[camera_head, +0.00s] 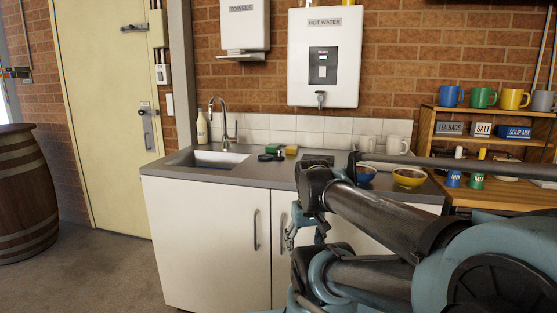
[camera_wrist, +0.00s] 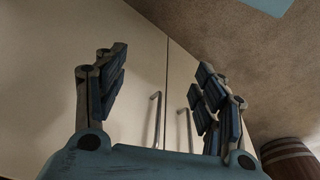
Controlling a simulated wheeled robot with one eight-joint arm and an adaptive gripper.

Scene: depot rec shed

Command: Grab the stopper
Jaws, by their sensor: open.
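A small dark round item (camera_head: 267,157), which looks like the stopper, lies on the grey counter (camera_head: 225,176) just right of the sink (camera_head: 218,159). A second dark piece seems to lie against it; they are too small to tell apart surely. My gripper (camera_wrist: 160,85) is open and empty in the wrist view, its two padded fingers wide apart. Beyond the fingers are the white cabinet doors (camera_wrist: 130,60) and their handles. In the head view my gripper is partly hidden by my arm, in front of the cabinet and below the counter top, apart from the dark item.
Green (camera_head: 273,148) and yellow (camera_head: 291,150) sponges lie behind the dark item. A tap (camera_head: 224,125) and bottle (camera_head: 202,128) stand at the sink. Bowls (camera_head: 409,177) and white mugs (camera_head: 397,145) stand to the right. A barrel (camera_head: 25,195) stands left; floor before the door is clear.

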